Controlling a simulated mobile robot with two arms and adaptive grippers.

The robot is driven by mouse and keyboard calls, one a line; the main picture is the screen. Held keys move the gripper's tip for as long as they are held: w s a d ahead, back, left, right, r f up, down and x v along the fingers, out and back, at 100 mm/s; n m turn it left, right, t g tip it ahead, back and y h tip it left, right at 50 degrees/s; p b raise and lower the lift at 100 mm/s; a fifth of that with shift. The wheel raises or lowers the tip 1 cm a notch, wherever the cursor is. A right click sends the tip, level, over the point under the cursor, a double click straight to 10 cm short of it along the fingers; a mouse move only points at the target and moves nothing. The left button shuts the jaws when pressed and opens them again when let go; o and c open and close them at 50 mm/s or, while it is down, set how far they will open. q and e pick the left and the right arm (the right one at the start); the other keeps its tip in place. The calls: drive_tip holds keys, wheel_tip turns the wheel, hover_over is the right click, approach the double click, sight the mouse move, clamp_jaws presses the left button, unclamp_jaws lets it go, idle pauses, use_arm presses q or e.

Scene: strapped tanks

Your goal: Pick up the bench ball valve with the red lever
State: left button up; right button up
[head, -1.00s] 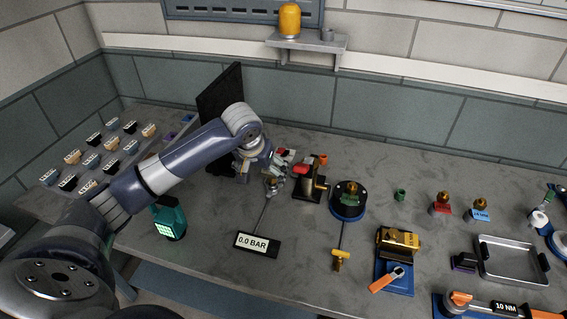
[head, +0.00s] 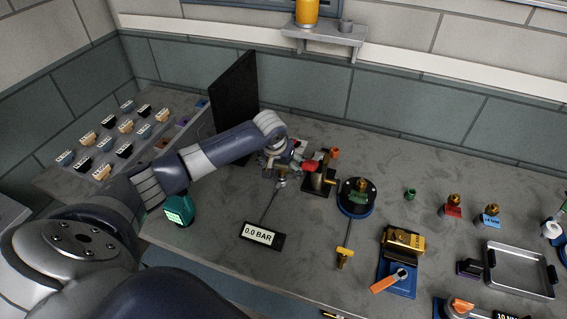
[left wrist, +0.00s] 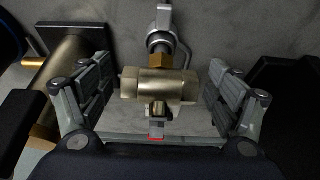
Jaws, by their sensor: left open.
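The bench ball valve (left wrist: 160,86) shows in the left wrist view as a brass body with a hose fitting above it. A small red bit (left wrist: 155,137), part of its lever, shows below. In the head view the red lever (head: 310,166) shows just right of my left gripper (head: 284,165), which hides most of the valve body. In the left wrist view my left gripper (left wrist: 158,92) is open, one finger on each side of the body, with a small gap on both sides. My right gripper is not in view.
A brass fitting on a black base (head: 319,180) stands close right of the gripper, and a black panel (head: 235,95) stands behind left. The gauge display (head: 262,235), round blue-based unit (head: 356,197) and teal device (head: 179,209) are nearby.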

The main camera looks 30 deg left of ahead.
use_arm(q)
drive_tip(key=shift+w+f, duration=0.2)
drive_tip(key=shift+f, duration=0.25)
drive_tip(key=shift+w+f, duration=0.1)
drive_tip(key=shift+f, duration=0.2)
drive_tip(key=shift+a+f, duration=0.1)
drive_tip(key=shift+f, duration=0.05)
drive_tip(key=shift+c, duration=1.4)
drive_tip(key=c, duration=1.1)
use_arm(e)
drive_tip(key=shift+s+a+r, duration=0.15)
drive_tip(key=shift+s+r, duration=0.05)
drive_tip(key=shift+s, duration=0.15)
use_arm(q)
drive_tip(key=shift+w, duration=0.1)
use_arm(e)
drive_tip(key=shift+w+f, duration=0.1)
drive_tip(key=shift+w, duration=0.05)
